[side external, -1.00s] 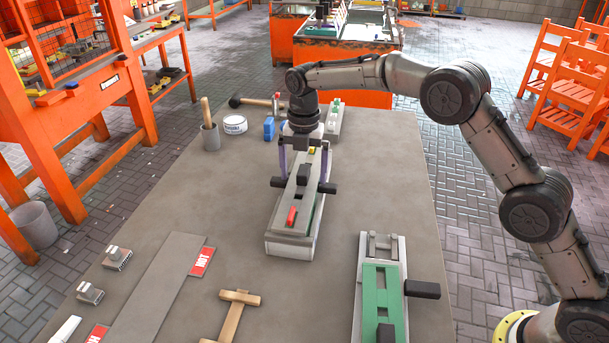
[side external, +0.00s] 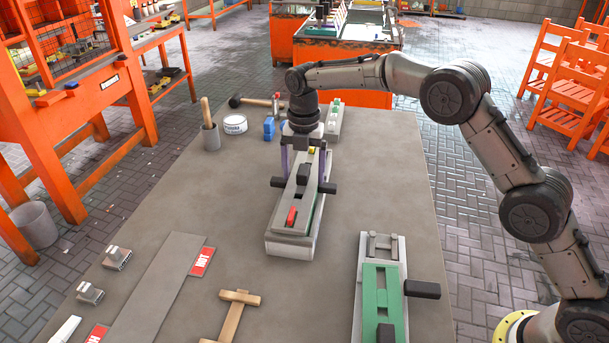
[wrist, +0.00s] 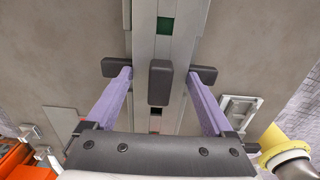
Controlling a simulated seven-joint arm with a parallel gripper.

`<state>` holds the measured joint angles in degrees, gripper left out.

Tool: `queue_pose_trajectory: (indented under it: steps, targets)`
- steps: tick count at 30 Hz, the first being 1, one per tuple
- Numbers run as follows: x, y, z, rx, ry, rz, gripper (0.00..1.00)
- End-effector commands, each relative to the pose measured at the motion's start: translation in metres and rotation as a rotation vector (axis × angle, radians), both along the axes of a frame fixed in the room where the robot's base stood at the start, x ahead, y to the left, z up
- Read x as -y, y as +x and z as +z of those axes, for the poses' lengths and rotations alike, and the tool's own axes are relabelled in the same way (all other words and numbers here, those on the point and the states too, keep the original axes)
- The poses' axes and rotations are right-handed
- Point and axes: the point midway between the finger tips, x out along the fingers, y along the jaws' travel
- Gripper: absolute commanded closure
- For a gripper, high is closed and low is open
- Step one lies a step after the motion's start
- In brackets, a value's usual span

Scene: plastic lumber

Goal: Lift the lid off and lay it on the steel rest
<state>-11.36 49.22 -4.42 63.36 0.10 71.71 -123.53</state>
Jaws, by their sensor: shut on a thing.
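The lid (side external: 283,226) is a long grey plate with a black knob (side external: 303,174) in its middle and a red piece near its front end. It lies along the mould (side external: 291,247), a pale grey block with green showing at the lid's right edge; I see no clear gap between them. My gripper (wrist: 159,76) points down over the lid, its purple fingers shut on it from either side, near the black side handles. The exact contact is hard to see. The steel rest (side external: 155,290), a flat grey plate with red HOT labels, lies bare at front left.
A second mould (side external: 362,290) with a green top stands at front right, its black handle sticking out. A wooden T-shaped tool (side external: 236,311) lies at the front. A white tin (side external: 235,124) and a tool cup (side external: 211,137) stand at the back left. The table between lid and rest is clear.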

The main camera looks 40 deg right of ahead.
Motion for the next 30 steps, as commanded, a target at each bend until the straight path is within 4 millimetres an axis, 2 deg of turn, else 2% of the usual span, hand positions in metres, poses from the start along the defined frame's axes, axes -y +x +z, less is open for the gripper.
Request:
queue_pose_trajectory:
  steps: [30]
  targets:
    - [0.000, 0.001, 0.053, 0.005, 0.001, 0.000, 1.00]
